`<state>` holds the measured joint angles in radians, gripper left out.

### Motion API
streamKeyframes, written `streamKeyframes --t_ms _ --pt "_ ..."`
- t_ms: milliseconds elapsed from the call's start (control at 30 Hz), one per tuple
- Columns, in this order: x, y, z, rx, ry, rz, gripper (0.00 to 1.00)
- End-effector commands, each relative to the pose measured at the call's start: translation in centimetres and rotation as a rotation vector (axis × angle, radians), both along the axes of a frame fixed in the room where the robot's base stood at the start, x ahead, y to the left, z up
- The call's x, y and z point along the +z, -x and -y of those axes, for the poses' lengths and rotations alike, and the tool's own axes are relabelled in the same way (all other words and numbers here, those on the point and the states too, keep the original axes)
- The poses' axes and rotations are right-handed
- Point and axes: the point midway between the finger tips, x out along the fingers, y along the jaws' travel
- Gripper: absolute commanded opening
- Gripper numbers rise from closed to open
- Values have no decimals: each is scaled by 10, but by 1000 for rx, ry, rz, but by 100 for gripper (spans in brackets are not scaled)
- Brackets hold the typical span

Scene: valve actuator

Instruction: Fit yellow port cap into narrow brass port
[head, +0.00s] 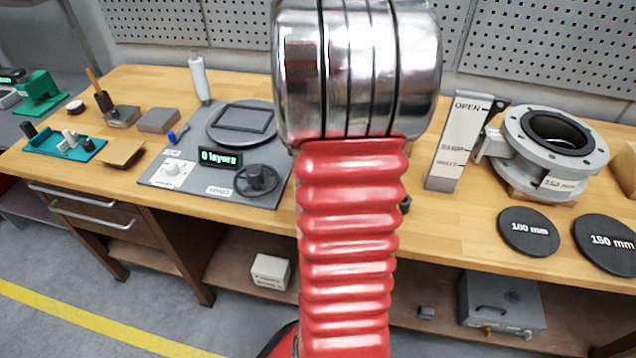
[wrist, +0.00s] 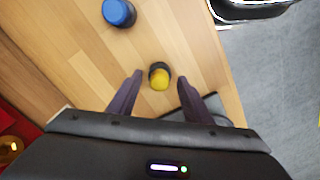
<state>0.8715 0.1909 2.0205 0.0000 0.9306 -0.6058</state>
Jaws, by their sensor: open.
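The yellow port cap (wrist: 160,84), with a dark part at its upper end, is on the wooden bench top in the wrist view. My gripper (wrist: 160,79) is open, with one dark finger on each side of the cap in the picture. Gaps show between the cap and both fingers. I cannot tell how far the fingertips are above the bench. A round brass-coloured part (wrist: 9,148) shows by something red at the lower left edge; I cannot tell whether it is the narrow brass port. My arm hides the middle of the bench in the head view, and the cap does not show there.
A blue cap (wrist: 118,12) stands farther up the bench. The bench edge is close, right of the yellow cap. In the head view, a grey flanged valve body (head: 550,145), an OPEN-marked plate (head: 459,140) and a grey control panel (head: 210,190) stand on the bench.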

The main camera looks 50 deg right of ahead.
Motion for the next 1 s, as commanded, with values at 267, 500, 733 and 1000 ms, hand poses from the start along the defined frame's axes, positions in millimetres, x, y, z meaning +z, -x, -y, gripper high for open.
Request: streamKeyframes --t_ms 267,500,733,1000 --pt "-4 0 0 -1 0 0 45" --pt "-4 0 0 -1 0 0 45" --pt "-4 1 0 -1 0 0 35" --pt "-4 1 0 -1 0 0 16"
